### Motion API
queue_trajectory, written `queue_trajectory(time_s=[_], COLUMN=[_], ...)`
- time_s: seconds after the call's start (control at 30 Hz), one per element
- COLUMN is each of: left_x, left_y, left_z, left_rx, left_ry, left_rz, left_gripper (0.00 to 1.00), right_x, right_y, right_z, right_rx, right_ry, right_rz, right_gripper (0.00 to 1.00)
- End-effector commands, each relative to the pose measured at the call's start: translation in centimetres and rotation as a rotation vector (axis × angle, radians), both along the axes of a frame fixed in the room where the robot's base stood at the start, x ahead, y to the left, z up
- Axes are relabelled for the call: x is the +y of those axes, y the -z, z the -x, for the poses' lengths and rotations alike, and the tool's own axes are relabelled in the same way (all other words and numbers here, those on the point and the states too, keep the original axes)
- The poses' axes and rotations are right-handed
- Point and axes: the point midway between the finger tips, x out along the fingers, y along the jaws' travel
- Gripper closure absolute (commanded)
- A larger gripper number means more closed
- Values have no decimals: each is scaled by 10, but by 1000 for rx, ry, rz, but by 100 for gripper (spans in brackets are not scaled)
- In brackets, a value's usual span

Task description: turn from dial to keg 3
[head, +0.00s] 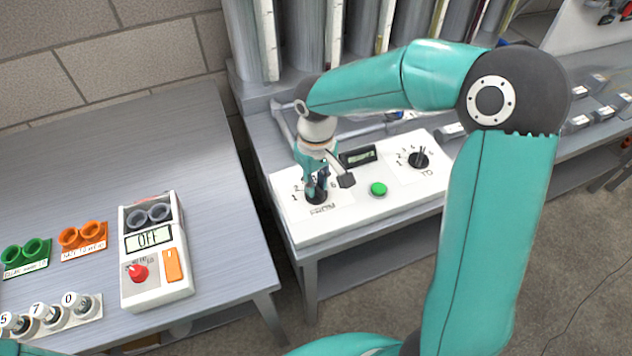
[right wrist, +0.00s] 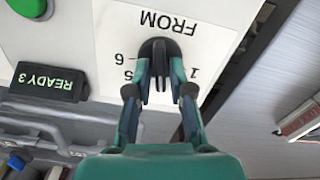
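The white transfer box (head: 330,223) stands on the bench with a black FROM dial (head: 314,197) at its left and a black TO dial (head: 419,160) at its right. My right gripper (head: 319,183) points down at the FROM dial. In the right wrist view, its two fingertips (right wrist: 160,72) are close on either side of the upright grip of the FROM dial (right wrist: 160,48). The numbers 1, 5 and 6 show there; the fingers hide the others and the dial's pointing direction. The display (right wrist: 47,82) reads READY 3. My left gripper is not in view.
A green button (head: 378,189) sits between the dials. On the left table stand a device reading OFF (head: 149,237) with a red knob, green and orange cup holders (head: 83,236), and several numbered pieces (head: 47,316). A gap separates the table from the bench.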

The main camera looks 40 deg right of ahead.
Motion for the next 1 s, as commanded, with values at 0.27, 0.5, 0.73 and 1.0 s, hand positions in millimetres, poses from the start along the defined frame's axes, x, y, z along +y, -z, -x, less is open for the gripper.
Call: queue_trajectory(time_s=[0.27,0.5,0.73,1.0], left_x=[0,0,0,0], left_y=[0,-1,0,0], left_z=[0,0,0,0], left_rx=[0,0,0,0], left_ry=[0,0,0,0], left_rz=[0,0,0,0], left_gripper=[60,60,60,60], right_x=[0,0,0,0], right_y=[1,-8,-46,-97], right_z=[1,0,-1,-1], right_rx=[3,1,-4,-1], right_ry=[-1,-1,0,0], right_rz=[0,1,1,0], right_gripper=[62,62,62,62])
